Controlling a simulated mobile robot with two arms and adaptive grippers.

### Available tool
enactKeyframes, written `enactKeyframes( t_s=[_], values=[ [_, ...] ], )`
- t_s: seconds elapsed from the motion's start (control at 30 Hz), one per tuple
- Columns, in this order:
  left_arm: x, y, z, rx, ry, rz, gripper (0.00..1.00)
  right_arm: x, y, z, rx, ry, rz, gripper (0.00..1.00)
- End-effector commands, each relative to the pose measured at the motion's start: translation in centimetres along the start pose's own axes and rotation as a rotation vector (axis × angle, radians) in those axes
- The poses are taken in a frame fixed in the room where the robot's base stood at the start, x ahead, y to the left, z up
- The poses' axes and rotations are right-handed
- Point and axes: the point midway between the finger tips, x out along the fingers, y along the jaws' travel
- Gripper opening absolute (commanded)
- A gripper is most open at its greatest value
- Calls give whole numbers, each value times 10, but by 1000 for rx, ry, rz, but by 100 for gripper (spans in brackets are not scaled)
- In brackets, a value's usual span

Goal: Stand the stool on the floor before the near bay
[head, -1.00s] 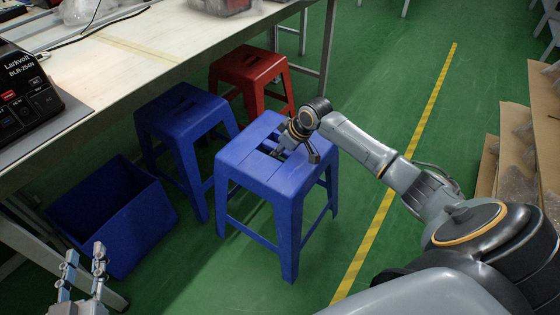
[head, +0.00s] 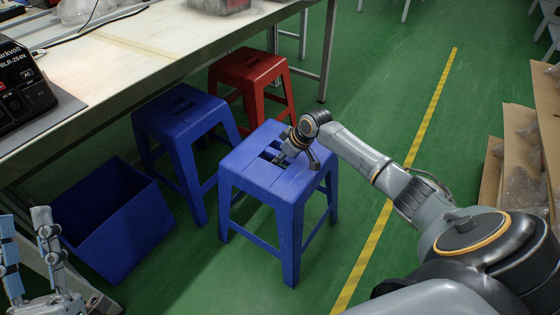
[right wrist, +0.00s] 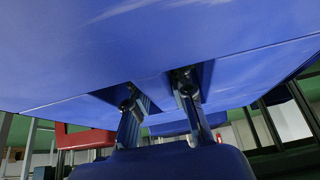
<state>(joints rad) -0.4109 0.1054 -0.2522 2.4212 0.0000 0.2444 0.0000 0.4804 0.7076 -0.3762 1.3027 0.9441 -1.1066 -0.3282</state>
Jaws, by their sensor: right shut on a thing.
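A blue plastic stool (head: 258,182) stands upright on the green floor or just above it; I cannot tell whether all its feet touch. My right gripper (head: 281,157) reaches down to the slots in its seat and is shut on it. In the right wrist view, the fingers (right wrist: 158,88) enter two slots in the blue seat (right wrist: 215,50), with a bar of the seat between them. My left gripper (head: 28,228) is at the lower left, fingers apart and empty, away from the stool.
A second blue stool (head: 178,112) and a red stool (head: 248,70) stand by the workbench (head: 150,65). A blue bin (head: 120,235) is under the bench at left. A yellow floor line (head: 415,135) and cardboard boxes (head: 525,150) lie right. The floor between is clear.

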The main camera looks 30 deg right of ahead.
Motion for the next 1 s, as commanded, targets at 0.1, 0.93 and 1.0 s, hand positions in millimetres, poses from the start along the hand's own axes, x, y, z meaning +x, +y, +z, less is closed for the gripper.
enactKeyframes(
  t_s=[0.1, 0.93, 1.0],
  values=[
    [0, 1, -8, -2, 44, 2, 34, 1, 1, -2, 0, 8, 2, 0],
    [0, 1, -9, -2, 51, 2, 34, 3, 0, 2, 0, 0, 1, 46],
    [1, 1, -9, -2, 45, 2, 34, 0, 0, 1, -1, 0, 1, 46]
  ],
)
